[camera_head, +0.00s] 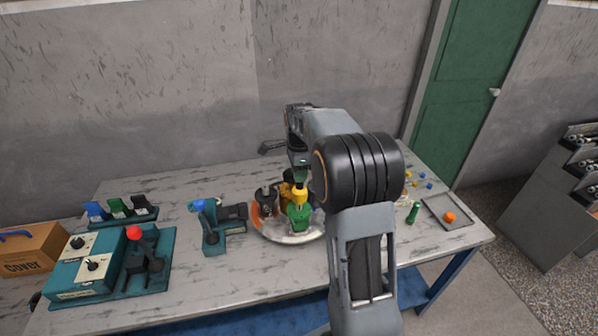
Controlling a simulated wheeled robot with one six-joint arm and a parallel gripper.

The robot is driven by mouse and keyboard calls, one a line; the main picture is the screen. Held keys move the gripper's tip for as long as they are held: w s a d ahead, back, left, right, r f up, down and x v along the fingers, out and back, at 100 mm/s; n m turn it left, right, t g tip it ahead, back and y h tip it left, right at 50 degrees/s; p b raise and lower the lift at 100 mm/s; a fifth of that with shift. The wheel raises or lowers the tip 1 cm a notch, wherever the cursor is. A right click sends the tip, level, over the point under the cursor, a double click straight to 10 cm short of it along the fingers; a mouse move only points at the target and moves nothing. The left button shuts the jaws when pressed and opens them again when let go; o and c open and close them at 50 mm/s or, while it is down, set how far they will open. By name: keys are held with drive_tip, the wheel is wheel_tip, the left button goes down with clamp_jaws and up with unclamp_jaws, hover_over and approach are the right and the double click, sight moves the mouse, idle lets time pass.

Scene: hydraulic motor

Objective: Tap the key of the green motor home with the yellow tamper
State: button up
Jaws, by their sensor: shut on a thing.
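The green motor (300,217) stands upright on a round tray (285,239) near the middle of the table. The yellow tamper (300,193) is right above it, at its top. My gripper (299,172) points down over the tray and is shut on the tamper. Whether the tamper touches the motor's key cannot be told from this view. The key itself is hidden or too small to see. My arm covers the right side of the tray.
A dark-topped motor (267,199) stands close by on the tray. A teal stand with a blue-topped tool (209,230) is left of it. A teal control box (85,266) with a red-knobbed lever (134,233) is further left. A shallow tray (437,216) with an orange ball (450,217) lies right.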

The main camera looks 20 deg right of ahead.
idle(0.4)
wheel_tip(320, 180, down, 2)
drive_tip(key=shift+b, duration=0.65)
drive_tip(key=shift+r+p, duration=1.7)
drive_tip(key=shift+r, duration=0.3)
drive_tip(key=shift+f, duration=0.2)
drive_tip(key=shift+f+b, duration=0.65)
drive_tip(key=shift+f, duration=0.1)
